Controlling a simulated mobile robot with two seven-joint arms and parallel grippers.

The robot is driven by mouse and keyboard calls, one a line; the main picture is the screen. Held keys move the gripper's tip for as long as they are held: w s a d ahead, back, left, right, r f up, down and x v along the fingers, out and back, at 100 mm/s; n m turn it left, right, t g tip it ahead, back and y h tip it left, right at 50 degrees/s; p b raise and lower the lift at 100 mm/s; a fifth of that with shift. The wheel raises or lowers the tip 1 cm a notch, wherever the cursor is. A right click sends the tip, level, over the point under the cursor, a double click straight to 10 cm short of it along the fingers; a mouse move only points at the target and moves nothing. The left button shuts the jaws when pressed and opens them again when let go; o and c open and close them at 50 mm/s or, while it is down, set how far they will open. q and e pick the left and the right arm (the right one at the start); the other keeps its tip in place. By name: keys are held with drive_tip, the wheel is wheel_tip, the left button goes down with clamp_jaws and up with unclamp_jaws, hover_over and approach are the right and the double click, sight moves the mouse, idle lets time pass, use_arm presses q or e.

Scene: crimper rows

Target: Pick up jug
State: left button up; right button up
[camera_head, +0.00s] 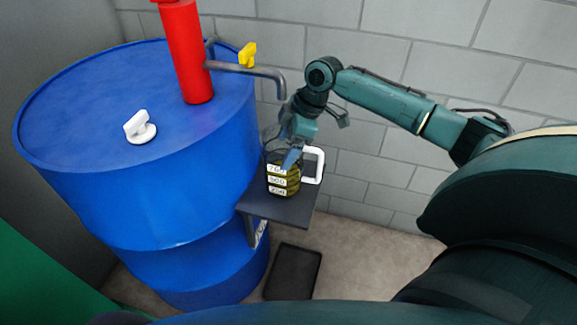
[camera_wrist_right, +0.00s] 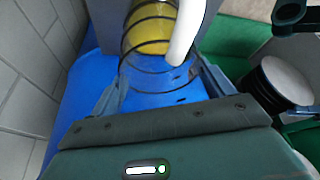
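The jug (camera_head: 283,178) is clear, with yellow contents, white measure labels and a white handle on its right. It stands upright on a small dark shelf (camera_head: 285,207) beside the blue drum. My right gripper (camera_head: 291,150) is at the jug's top, pointing down, with one finger in front of the jug's upper wall. In the right wrist view my fingers are spread wide on either side of the jug (camera_wrist_right: 150,45), near its rim. Whether they touch the wall I cannot tell. The white handle lies toward the right finger. My left gripper is not in view.
The blue drum (camera_head: 130,190) fills the left, with a red pump (camera_head: 186,55), its grey spout pipe (camera_head: 250,70), a yellow tap (camera_head: 247,54) and a white cap (camera_head: 139,128). The spout end is close to my right wrist. A grey block wall (camera_head: 400,50) stands behind.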

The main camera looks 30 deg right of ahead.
drive_tip(key=c, duration=0.7)
drive_tip(key=shift+c, duration=0.5)
drive_tip(key=shift+r, duration=0.2)
